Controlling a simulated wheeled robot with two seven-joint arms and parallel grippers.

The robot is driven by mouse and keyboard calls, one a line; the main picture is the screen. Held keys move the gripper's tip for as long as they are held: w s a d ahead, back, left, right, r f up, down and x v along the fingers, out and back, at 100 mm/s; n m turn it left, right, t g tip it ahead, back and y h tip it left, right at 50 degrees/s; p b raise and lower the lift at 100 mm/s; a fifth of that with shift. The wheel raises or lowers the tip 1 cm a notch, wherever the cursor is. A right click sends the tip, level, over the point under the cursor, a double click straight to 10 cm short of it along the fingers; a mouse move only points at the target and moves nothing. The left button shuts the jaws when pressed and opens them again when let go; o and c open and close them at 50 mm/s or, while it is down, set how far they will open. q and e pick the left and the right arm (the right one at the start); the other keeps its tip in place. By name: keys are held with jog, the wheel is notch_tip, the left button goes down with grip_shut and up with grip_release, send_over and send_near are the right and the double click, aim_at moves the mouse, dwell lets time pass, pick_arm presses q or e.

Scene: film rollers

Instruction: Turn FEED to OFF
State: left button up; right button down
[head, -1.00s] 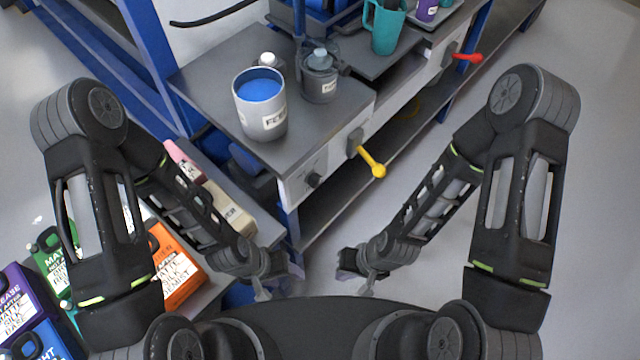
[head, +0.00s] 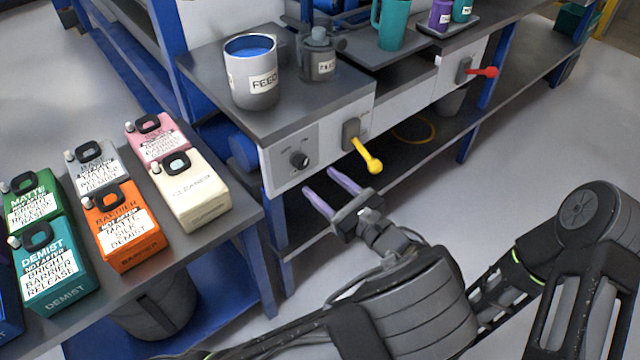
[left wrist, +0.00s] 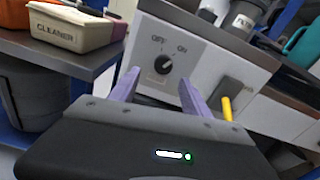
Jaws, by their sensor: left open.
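A dark round knob (head: 299,159) sits on the pale front panel under the bench top. The left wrist view shows the knob (left wrist: 162,64) with OFF printed above it and ON to its upper right; I cannot tell for sure which its pointer faces. A pot (head: 251,76) labelled FEED, with blue contents, stands on the bench above. My left gripper (head: 320,182) is open and empty, its two purple fingers in front of and below the knob, apart from it. In the left wrist view the fingers (left wrist: 158,77) straddle the knob's position. My right gripper is not in view.
A yellow lever (head: 366,156) juts out just right of the knob, and a red lever (head: 481,71) is farther right. A cream CLEANER container (head: 191,193) and several other containers stand on a side table (head: 225,240) at left. A shelf (head: 420,135) runs below.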

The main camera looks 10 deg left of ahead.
aim_at(304, 164)
pick_arm(q)
jog(key=shift+w+d+r, duration=0.1)
jog(key=shift+d+r, duration=0.2)
jog(key=shift+r, duration=0.05)
jog(key=x, duration=0.7)
jog(key=shift+w+a, duration=0.25)
jog(key=shift+a, duration=0.1)
grip_shut()
dwell(0.4)
